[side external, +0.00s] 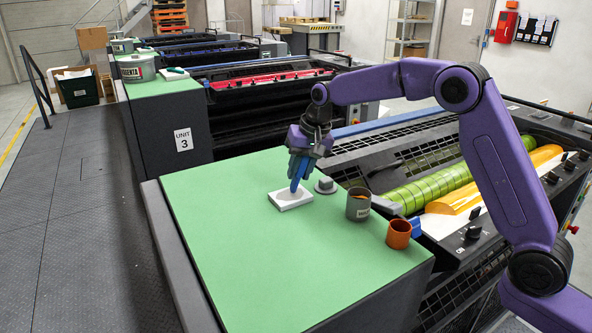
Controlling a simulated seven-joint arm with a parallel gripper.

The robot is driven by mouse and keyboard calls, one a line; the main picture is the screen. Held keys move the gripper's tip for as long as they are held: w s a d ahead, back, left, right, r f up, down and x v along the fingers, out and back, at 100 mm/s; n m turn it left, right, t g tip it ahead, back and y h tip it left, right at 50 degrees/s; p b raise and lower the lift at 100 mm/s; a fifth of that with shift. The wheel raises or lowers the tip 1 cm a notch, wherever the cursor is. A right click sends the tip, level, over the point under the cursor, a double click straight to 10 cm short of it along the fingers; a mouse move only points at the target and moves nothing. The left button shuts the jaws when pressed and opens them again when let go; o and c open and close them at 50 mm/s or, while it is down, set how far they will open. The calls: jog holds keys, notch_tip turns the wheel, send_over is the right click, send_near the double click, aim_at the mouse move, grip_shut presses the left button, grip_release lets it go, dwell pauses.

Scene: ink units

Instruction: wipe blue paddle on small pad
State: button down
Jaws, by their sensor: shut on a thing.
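My gripper (302,152) points down over the green top and is shut on the blue paddle (296,178). The paddle hangs below the jaws, slightly tilted, with its lower end at the small white pad (291,202). The lower end looks to touch the pad, but from this one view I cannot be sure. A grey patch shows on the pad near the paddle's tip. The pad lies flat on the green top (260,270). The upper part of the paddle is hidden in the jaws.
A grey round piece with a knob (325,185), a grey tin (358,206) and an orange-brown cup (398,235) stand to the right of the pad. The press with a green striped roller (425,188) lies beyond them. The green top's left and front are clear.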

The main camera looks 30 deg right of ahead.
jog(key=shift+d, duration=1.2)
notch_tip(320, 180, up, 6)
jog(key=shift+s, duration=0.1)
